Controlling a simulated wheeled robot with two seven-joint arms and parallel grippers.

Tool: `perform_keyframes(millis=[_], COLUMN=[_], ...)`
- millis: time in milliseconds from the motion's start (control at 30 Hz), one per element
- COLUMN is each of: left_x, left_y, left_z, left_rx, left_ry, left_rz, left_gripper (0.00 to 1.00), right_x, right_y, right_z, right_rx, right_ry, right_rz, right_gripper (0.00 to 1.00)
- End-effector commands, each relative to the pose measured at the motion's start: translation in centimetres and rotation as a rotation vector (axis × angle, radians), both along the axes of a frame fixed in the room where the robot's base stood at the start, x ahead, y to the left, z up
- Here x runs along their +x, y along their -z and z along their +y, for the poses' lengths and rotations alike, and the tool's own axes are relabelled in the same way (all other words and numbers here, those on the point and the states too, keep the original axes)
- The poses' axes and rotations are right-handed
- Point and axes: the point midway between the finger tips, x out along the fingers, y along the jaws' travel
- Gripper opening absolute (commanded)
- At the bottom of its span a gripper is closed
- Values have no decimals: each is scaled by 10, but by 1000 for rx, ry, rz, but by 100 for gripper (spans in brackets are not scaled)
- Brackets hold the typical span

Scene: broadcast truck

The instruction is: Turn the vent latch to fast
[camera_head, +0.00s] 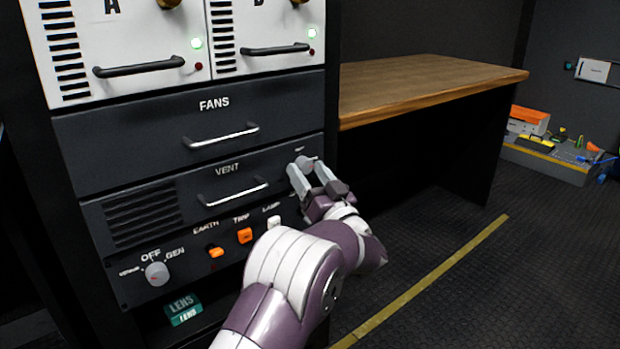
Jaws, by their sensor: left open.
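The vent latch (305,162) is a small grey knob at the right end of the dark VENT panel (236,165), right of that panel's handle. Small lettering above it is too small to read, and its setting cannot be told. My left gripper (311,172) is open at the latch, its two light fingers reaching up to it. The fingers overlap the lower part of the knob; whether they touch it cannot be told. My right gripper is not in view.
The VENT handle (233,193) is close left of the gripper. Below are a rotary switch (157,273), orange toggles (244,236) and a white LAMP toggle (274,222). A wooden desk (430,82) stands right of the rack.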

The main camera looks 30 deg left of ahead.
Motion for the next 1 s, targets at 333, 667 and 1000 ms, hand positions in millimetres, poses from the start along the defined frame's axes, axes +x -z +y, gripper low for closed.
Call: perform_keyframes(millis=[333,667,1000], left_x=[0,1,3], left_y=[0,2,2], left_z=[0,-1,-2], left_rx=[0,-23,-122], left_ry=[0,0,0], left_rz=[-1,-55,-296], left_gripper=[6,6,6], right_x=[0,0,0], right_y=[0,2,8], right_z=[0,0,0], right_rx=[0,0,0], right_ry=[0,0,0], right_rz=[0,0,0], right_gripper=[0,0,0])
